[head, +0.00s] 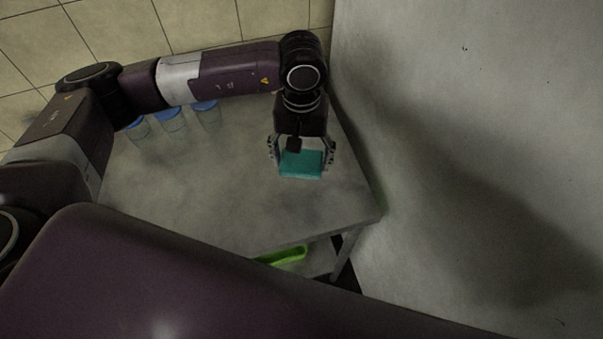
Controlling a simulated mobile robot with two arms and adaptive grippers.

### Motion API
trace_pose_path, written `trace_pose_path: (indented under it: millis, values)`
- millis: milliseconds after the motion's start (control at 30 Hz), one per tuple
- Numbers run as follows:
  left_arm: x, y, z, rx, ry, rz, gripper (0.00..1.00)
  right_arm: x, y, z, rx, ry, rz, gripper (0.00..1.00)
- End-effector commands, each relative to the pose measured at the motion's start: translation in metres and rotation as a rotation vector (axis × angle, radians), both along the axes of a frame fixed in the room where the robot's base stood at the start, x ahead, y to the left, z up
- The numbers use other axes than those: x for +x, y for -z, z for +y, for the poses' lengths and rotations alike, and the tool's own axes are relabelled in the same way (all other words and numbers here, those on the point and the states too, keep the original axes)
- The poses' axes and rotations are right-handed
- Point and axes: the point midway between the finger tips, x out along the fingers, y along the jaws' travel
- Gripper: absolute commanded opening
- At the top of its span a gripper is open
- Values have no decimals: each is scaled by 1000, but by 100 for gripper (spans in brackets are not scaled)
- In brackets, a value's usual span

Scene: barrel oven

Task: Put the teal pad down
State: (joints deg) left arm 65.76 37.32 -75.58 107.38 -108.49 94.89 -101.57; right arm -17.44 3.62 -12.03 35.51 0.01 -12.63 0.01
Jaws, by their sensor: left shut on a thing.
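The teal pad (301,165) is a small flat rectangular block near the right end of the grey table (215,205). My left gripper (301,158) is above the table, pointing down, with its fingers at the left and right sides of the pad. It is shut on the pad. I cannot tell whether the pad's underside touches the table top. My right gripper is not in view.
Several jars with blue lids (168,120) stand at the back left of the table, partly behind my left arm. A green tray-like object (283,256) lies below the table top. A plain wall (450,130) closes the right side. The table's middle is clear.

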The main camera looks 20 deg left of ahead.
Motion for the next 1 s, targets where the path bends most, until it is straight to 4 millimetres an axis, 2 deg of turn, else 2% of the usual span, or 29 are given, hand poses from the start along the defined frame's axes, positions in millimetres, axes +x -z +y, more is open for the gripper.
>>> trace_pose_path:
  millis: [33,133,300,433,667,1000]
  values:
    - [-2,10,0,1,-1,5,49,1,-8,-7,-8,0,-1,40]
    - [-2,29,0,0,0,4,49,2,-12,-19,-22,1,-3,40]
    - [0,46,0,0,-1,1,49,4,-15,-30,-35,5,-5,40]
    - [-1,56,0,0,-1,2,49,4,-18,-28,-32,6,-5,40]
    - [-1,87,0,1,0,2,49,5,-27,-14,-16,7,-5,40]
    - [0,92,0,0,0,0,49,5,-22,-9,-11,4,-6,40]
